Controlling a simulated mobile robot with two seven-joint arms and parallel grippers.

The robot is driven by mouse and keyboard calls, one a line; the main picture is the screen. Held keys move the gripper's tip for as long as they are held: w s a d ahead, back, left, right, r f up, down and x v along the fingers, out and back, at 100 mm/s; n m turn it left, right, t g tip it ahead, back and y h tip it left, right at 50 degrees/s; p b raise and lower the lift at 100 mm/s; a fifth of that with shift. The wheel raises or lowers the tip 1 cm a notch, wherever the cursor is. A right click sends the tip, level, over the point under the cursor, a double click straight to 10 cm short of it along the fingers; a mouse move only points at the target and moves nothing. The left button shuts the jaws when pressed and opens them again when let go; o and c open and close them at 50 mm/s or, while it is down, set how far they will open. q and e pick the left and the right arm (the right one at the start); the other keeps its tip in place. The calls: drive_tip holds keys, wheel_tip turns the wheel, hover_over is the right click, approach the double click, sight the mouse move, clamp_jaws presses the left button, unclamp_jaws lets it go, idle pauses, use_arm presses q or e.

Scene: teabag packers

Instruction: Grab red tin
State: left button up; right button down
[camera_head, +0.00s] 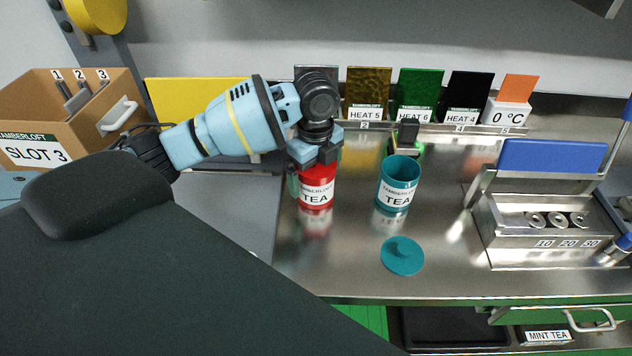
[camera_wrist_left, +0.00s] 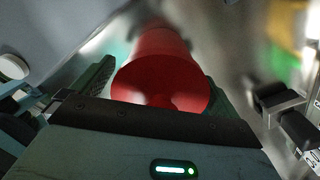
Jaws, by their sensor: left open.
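The red tin (camera_head: 317,190) stands upright on the steel counter and carries a white TEA label. My left gripper (camera_head: 309,168) is over its top from behind and above, with its fingers at the tin's sides. In the left wrist view the red tin (camera_wrist_left: 163,75) lies between the two open fingers (camera_wrist_left: 160,88), its round red top facing the camera. Whether the fingers touch it I cannot tell. My right gripper is not in view.
A teal TEA tin (camera_head: 399,186) stands open to the right, with its teal lid (camera_head: 403,256) lying in front. A steel rack (camera_head: 545,215) is at the right. A cardboard SLOT 3 box (camera_head: 60,115) is at the left. Coloured HEAT panels (camera_head: 419,95) line the back.

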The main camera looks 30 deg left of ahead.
use_arm(q)
drive_tip(key=c, duration=1)
drive_tip(key=shift+r, duration=0.2)
wheel_tip(320, 180, up, 10)
drive_tip(key=shift+f, duration=0.15)
